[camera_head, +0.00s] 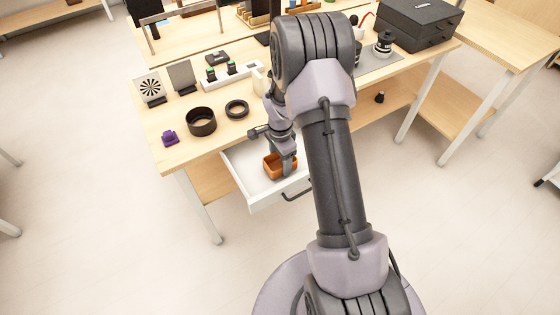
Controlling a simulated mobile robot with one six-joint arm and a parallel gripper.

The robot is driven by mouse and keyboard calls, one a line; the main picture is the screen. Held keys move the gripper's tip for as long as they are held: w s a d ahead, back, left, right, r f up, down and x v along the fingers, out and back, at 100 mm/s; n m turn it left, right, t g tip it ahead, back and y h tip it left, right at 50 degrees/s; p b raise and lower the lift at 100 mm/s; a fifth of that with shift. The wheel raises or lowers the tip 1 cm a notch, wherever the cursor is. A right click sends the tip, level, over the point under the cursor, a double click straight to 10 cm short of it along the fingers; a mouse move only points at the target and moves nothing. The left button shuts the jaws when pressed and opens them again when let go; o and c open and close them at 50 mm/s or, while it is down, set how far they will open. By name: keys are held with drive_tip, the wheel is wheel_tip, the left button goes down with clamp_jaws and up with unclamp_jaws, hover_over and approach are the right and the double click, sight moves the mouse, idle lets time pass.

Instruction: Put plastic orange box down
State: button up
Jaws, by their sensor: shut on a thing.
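The orange plastic box (271,170) is a small open-topped box inside the pulled-out white drawer (240,178) under the table. My gripper (284,168) points down at the box's right side and is shut on it. My arm covers part of the drawer's right side. I cannot tell whether the box touches the drawer floor.
On the table (180,148) above stand a black ring (201,122), a smaller black ring (237,109), a purple item (170,138), a power strip (232,74) and a small fan (150,88). A black case (418,24) stands at the back right. The drawer's left part is bare.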

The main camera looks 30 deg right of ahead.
drive_tip(key=shift+f, duration=0.15)
drive_tip(key=o, duration=1.4)
wheel_tip(320, 180, up, 12)
drive_tip(key=p, duration=0.5)
wheel_tip(320, 180, up, 12)
drive_tip(key=f+n+t, duration=0.1)
drive_tip(key=n, duration=0.2)
hover_over(280, 167)
drive_tip(key=s+a, duration=0.2)
drive_tip(key=a, duration=0.3)
drive_tip(key=s+a+r+n+t+y, duration=0.1)
drive_tip(key=s+a+r+n, duration=0.4)
drive_tip(key=s, duration=0.5)
drive_tip(key=s+a+r+n+t+y, duration=0.1)
drive_tip(key=s+a+r+n+t, duration=0.2)
drive_tip(key=s+a+r+n, duration=0.2)
drive_tip(key=s+a+r, duration=0.3)
drive_tip(key=s+r, duration=0.2)
drive_tip(key=shift+s+r+t, duration=0.2)
drive_tip(key=shift+s+t, duration=0.05)
drive_tip(key=shift+t, duration=0.15)
